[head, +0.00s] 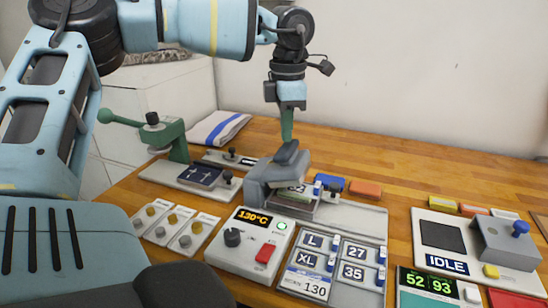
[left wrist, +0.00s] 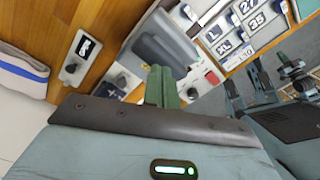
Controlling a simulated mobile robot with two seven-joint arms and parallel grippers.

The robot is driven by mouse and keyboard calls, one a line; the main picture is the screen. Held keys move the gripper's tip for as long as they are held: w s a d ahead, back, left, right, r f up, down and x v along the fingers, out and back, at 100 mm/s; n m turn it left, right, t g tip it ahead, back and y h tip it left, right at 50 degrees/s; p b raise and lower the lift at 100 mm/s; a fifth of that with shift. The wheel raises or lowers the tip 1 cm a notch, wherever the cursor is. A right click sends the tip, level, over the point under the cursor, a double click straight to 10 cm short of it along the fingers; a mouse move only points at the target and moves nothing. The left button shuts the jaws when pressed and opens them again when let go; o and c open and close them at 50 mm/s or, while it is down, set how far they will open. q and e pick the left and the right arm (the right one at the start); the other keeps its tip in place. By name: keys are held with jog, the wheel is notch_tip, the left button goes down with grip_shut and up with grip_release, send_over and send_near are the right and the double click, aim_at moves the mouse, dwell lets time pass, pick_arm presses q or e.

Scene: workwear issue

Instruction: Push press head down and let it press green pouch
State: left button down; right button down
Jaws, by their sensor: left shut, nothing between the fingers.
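The grey press (head: 262,190) stands behind the heat controller, its grey head and handle (head: 288,153) over a small plate. It also shows in the left wrist view as a grey block (left wrist: 165,45). My left gripper (head: 287,137) is shut and empty, pointing down with its green fingertips at or just above the top of the press head; contact is unclear. Its fingers (left wrist: 160,88) also show closed in the left wrist view. A thin green edge shows under the press head; I cannot tell if it is the pouch.
The controller (head: 250,243) reads 130°C and has a red switch. A label board (head: 335,262) stands to its right. A green lever press (head: 170,135) and folded cloth (head: 217,128) are at the left. An IDLE station (head: 480,240) is at the right. Bare wood lies behind.

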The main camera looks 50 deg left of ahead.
aim_at(294, 149)
pick_arm(q)
jog(key=shift+f+b, duration=0.3)
jog(key=shift+f, duration=0.25)
pick_arm(e)
jog(key=shift+s+f, duration=0.15)
jog(key=shift+f, duration=0.2)
